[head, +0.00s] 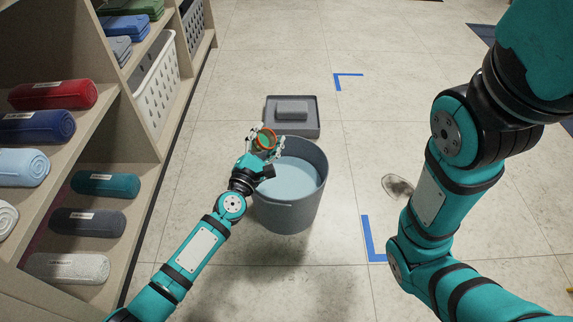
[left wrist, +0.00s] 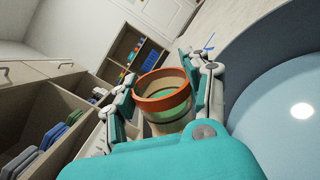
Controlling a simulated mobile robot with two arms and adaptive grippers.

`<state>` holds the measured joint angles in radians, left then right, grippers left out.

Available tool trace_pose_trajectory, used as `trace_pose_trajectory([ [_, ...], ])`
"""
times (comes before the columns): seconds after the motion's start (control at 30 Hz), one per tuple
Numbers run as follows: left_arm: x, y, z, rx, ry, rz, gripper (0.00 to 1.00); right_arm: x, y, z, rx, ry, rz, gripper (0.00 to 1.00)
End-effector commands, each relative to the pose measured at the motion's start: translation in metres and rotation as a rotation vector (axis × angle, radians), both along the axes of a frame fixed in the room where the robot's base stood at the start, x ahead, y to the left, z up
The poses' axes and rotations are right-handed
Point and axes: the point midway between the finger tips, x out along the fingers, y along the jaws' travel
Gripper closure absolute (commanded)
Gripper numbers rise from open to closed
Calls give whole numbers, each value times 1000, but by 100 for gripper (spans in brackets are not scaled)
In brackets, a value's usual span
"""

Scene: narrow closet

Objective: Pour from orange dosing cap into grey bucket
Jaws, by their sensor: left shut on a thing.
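The grey bucket (head: 290,200) stands on the floor in the head view, with pale blue liquid inside. In the left wrist view its curved inner wall (left wrist: 250,75) fills the right side. My left gripper (head: 264,143) is shut on the orange dosing cap (head: 266,138), at the bucket's upper left rim. In the left wrist view the cap (left wrist: 163,92) sits between the two fingers, its opening showing green inside. Whether the green is liquid I cannot tell for sure. No stream shows. My right arm shows at the right of the head view, but its gripper is out of view.
A shelf with rolled towels (head: 52,95) and a white basket (head: 155,85) stands at the left. A grey tray holding a grey block (head: 292,109) lies behind the bucket.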

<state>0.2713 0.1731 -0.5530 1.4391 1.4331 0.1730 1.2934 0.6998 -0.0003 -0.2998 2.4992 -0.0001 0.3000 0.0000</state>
Motion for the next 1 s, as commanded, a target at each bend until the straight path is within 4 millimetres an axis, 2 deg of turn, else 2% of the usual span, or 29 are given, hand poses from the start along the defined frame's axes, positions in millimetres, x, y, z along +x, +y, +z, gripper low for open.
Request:
trace_pose_trajectory([
  [1.0, -2, -4, -5, 112, -55, 0, 84, -1, 0, -6, 0, -1, 0, 60],
])
